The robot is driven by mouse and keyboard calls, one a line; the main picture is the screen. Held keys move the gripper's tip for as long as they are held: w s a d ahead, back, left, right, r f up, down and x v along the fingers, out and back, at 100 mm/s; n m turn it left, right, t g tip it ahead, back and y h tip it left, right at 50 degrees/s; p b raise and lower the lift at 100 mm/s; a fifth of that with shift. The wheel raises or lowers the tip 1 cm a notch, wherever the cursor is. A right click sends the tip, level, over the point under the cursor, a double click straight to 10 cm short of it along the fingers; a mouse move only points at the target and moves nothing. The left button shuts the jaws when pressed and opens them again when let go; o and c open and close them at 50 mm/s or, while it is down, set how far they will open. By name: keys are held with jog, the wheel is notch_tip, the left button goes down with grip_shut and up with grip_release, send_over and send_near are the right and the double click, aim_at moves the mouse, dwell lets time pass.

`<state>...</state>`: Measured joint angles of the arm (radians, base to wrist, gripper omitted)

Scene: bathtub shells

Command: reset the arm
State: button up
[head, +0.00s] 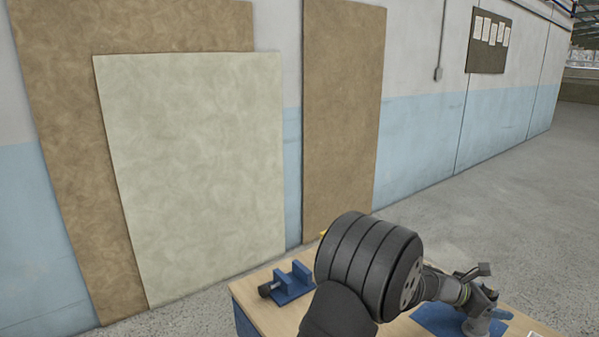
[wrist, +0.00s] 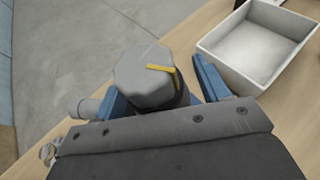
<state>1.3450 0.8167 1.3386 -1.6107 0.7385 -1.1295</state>
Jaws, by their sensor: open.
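In the wrist view the dark grey housing with screws at my gripper (wrist: 185,135) fills the lower part, and I cannot make out the fingertips there. My gripper is open. Beyond the housing's edge is a rounded, many-sided grey piece (wrist: 143,75) with a yellow strip. Whether it touches my gripper I cannot tell. A blue vise (wrist: 211,78) shows on both sides of the grey piece. In the head view the blue vise (head: 292,284) stands on the bench, and my thick black ribbed arm joint covers part of the bench to its right.
The wooden bench (head: 262,318) carries a jointed grey metal device (head: 478,300) beside a blue plate (head: 436,318). A white open tray (wrist: 258,45) sits right of the vise in the wrist view. Large panels (head: 195,170) lean on the wall behind. Open floor (head: 500,230) lies at right.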

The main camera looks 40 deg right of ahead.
aim_at(495, 292)
jog(key=shift+r, duration=1.55)
jog(key=shift+f, duration=0.1)
jog(key=f, duration=0.3)
jog(key=shift+w+a+f, duration=0.15)
jog(key=shift+w+a, duration=0.2)
jog(key=shift+a, duration=0.05)
jog(key=v, duration=0.9)
jog(key=shift+a, duration=0.1)
